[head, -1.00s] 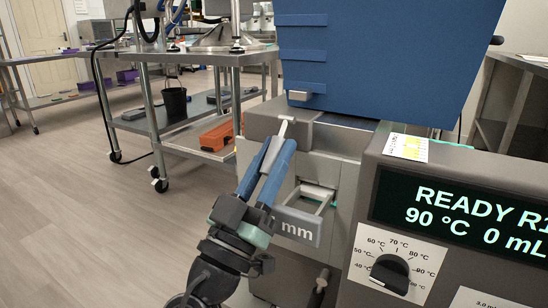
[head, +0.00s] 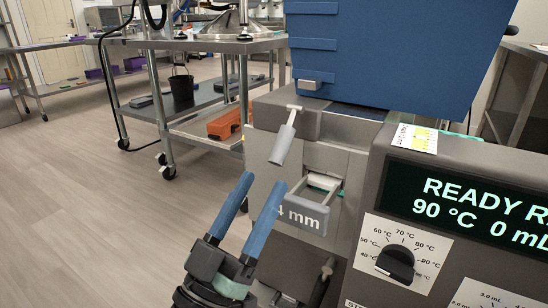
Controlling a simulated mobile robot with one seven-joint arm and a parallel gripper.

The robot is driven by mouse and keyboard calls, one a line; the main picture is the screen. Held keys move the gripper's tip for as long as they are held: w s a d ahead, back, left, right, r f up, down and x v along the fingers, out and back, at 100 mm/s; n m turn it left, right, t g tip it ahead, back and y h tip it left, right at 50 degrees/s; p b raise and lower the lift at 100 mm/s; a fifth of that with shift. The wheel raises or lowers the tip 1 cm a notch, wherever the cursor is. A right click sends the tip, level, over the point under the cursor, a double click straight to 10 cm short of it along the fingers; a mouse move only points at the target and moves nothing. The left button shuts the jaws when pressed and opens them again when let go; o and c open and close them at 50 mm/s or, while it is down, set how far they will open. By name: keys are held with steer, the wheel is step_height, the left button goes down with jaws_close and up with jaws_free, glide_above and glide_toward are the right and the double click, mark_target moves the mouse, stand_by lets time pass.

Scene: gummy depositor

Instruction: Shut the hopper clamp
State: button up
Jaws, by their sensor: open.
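The hopper clamp (head: 284,143) is a light grey lever with a pale crosspiece at its top. It hangs down and slightly left on the front of the grey block under the blue hopper (head: 390,55). My gripper (head: 262,181) has two blue fingers, spread apart with nothing between them. Its fingertips are below the lever's lower end in the picture, apart from it. Whether the clamp is fully latched cannot be told.
A grey drawer handle marked "mm" (head: 300,212) sticks out just right of my fingers. The control panel (head: 450,205) with a display and knob (head: 396,264) stands at the right. A steel cart (head: 165,95) stands behind; the floor at left is clear.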

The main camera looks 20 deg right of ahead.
steer(key=v, duration=0.5)
steer(key=shift+a, duration=0.1)
steer(key=shift+c, duration=0.2)
